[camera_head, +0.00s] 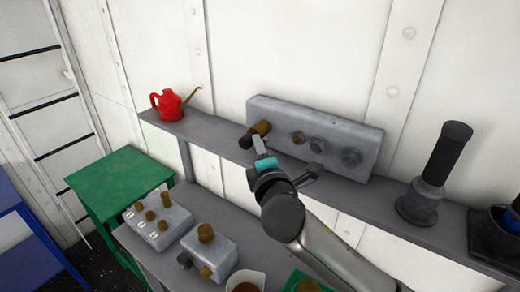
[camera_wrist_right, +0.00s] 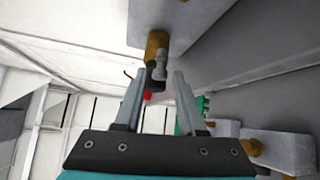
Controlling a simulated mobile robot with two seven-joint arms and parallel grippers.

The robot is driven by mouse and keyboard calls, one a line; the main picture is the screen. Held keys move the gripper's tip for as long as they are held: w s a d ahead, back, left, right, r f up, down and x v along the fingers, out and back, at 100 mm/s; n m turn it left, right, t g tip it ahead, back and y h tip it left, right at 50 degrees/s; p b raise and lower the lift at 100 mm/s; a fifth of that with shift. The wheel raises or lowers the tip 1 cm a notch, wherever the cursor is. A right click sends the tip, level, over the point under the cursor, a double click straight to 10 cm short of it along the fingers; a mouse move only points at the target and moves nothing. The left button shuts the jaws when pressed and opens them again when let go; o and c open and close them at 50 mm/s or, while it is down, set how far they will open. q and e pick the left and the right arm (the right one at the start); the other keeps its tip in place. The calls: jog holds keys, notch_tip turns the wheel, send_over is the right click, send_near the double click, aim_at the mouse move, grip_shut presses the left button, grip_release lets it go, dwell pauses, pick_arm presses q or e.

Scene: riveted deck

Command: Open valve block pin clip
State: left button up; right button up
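The grey valve block (camera_head: 345,125) stands on the shelf against the wall, with a row of round fittings on its front. At its left end a brass fitting (camera_head: 262,127) sticks out and ends in a dark tip (camera_head: 246,141). In the right wrist view the brass fitting (camera_wrist_right: 157,44) carries a small grey pin-like part (camera_wrist_right: 160,66) and a dark end piece (camera_wrist_right: 154,82), perhaps the clip. My right gripper (camera_head: 260,146) is just below the fitting. In the wrist view its fingers (camera_wrist_right: 161,80) are apart, with the dark end piece between or beyond them; contact cannot be told. My left gripper is not in view.
A red can (camera_head: 168,104) stands at the shelf's left end, and a dark-handled tool (camera_head: 441,160) at its right. On the lower bench are grey blocks with brass knobs (camera_head: 160,222) (camera_head: 208,257) and a white cup (camera_head: 244,281). A green table (camera_head: 120,178) stands left.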

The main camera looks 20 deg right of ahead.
grip_shut()
jog(key=shift+r, duration=0.1)
jog(key=shift+w+r+n+g, duration=0.1)
jog(key=shift+n+g, duration=0.7)
jog(key=shift+g, duration=0.2)
jog(key=shift+o, duration=1.4)
grip_release()
